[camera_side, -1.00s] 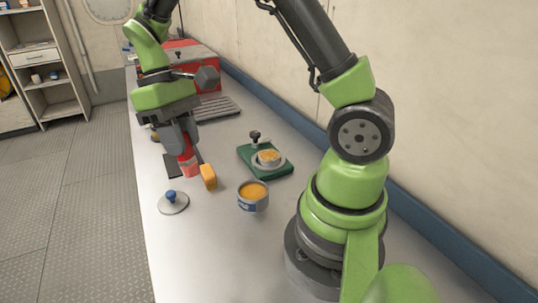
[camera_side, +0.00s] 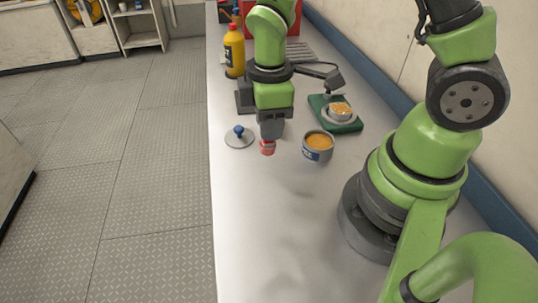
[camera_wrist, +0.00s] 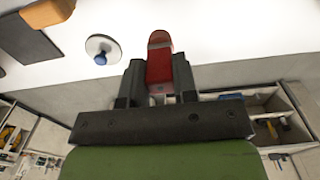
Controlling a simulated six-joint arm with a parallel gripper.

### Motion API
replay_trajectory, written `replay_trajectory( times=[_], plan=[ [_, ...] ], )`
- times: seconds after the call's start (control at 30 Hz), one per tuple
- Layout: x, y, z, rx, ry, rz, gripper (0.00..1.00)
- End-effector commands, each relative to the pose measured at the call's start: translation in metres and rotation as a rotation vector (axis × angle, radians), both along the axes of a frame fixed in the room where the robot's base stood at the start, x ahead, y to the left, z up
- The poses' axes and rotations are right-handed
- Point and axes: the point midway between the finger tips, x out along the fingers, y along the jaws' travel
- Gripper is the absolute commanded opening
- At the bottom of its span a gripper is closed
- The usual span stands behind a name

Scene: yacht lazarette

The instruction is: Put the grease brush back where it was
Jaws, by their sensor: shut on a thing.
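My gripper (camera_side: 269,131) is shut on a red piece (camera_side: 267,148), seemingly the grease brush. The wrist view shows its rounded red end (camera_wrist: 160,60) sticking out between the two dark fingers; no bristles can be made out. The gripper hangs over the bench between a round grey lid with a blue knob (camera_side: 239,138) on its left and an open grey tin of orange grease (camera_side: 317,148) on its right. How far the red end is above the bench I cannot tell.
A green scale (camera_side: 345,126) bears a small dish of orange stuff (camera_side: 340,111). A yellow bottle (camera_side: 234,52) stands farther back. The wrist view shows a tan block (camera_wrist: 47,12) beside a dark pad (camera_wrist: 22,42). The near bench (camera_side: 260,220) is clear.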

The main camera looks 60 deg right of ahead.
Motion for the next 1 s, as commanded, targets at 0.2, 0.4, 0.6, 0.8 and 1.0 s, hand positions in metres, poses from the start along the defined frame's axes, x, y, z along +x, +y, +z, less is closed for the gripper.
replay_trajectory(
  times=[0.2, 0.4, 0.6, 0.8, 1.0],
  plan=[
    [0.000, 0.000, -0.024, 0.000, 0.001, -0.002, 0.00],
    [-0.001, 0.000, -0.050, 0.000, 0.006, -0.004, 0.00],
    [0.000, -0.001, -0.065, -0.001, 0.000, -0.004, 0.00],
    [0.000, -0.001, -0.065, -0.001, -0.001, -0.004, 0.00],
    [0.000, 0.000, -0.067, -0.001, -0.001, -0.004, 0.43]
  ],
)
